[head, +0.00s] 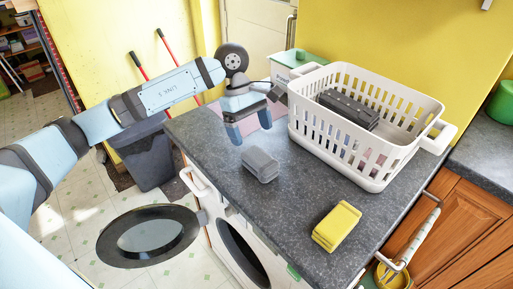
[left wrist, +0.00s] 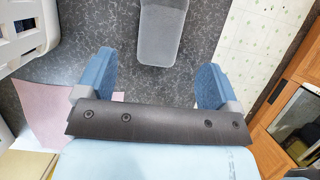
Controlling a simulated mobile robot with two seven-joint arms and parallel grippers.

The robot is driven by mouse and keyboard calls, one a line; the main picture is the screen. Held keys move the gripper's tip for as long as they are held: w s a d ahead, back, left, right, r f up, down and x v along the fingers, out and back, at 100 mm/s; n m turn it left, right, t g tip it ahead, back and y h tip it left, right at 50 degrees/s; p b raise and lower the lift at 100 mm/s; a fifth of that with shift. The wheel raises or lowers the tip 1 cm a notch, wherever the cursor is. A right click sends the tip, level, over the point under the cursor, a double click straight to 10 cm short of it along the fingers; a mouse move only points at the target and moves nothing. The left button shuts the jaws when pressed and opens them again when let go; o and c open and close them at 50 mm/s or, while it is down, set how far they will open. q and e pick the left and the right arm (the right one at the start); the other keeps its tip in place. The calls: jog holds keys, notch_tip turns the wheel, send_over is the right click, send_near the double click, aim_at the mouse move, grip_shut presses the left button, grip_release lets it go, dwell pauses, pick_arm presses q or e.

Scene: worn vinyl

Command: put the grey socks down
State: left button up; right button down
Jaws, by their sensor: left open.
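The grey socks (head: 260,164) lie as a folded bundle on the dark speckled counter (head: 290,205), left of the laundry basket. They also show at the top of the left wrist view (left wrist: 163,30), partly cut off by the frame edge. My left gripper (head: 249,127) is just behind the socks, fingers pointing down, apart from them. In the left wrist view its two blue fingers (left wrist: 155,68) are wide apart with only counter between them. My right gripper is not in view.
A white slotted basket (head: 375,165) holding a dark folded item (head: 347,108) stands right of my left gripper. A yellow folded cloth (head: 337,226) lies near the counter's front. A green-lidded box (head: 292,58) stands behind. The counter between socks and yellow cloth is clear.

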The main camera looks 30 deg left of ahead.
pick_arm(q)
jog(key=shift+v, duration=2.25)
